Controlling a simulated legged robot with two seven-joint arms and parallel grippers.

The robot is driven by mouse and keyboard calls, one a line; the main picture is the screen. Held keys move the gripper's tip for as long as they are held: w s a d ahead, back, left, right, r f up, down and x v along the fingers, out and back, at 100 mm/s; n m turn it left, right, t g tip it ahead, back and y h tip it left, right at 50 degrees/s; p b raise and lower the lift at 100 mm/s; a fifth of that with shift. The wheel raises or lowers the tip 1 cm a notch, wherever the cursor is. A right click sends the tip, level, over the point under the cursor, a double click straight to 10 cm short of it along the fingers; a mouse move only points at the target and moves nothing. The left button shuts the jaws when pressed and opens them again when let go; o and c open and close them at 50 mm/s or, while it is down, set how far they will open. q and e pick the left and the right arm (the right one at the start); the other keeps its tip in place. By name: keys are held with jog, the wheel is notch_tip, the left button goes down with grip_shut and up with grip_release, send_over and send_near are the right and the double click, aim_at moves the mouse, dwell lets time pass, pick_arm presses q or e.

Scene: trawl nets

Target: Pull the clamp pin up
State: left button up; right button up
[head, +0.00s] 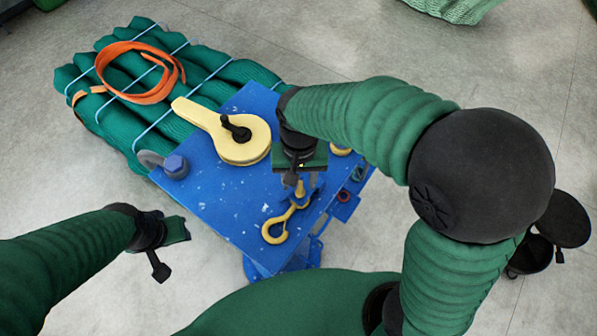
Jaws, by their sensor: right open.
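A blue metal table (215,185) with chipped paint stands in the middle of the head view. A small brass-coloured upright piece (299,189), which looks like the clamp pin, shows near its front right edge, just above a yellow hook (278,226). My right gripper (299,176) is open, directly over this piece in the picture, and hides its top. I cannot tell whether they touch. My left gripper (165,245) hangs left of the table, away from it, and its jaw opening is not clear.
A cream lever (228,138) with a black knob lies on the table. A grey-blue bolt (176,166) sits at its left edge. Rolled green nets (150,80) with an orange strap (150,95) lie behind. A black round stool (562,220) stands at right. The grey floor at left is clear.

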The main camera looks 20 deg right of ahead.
notch_tip(320, 180, up, 16)
jog(key=b, duration=0.3)
jog(key=shift+w+r, duration=0.2)
jog(key=shift+r, duration=0.05)
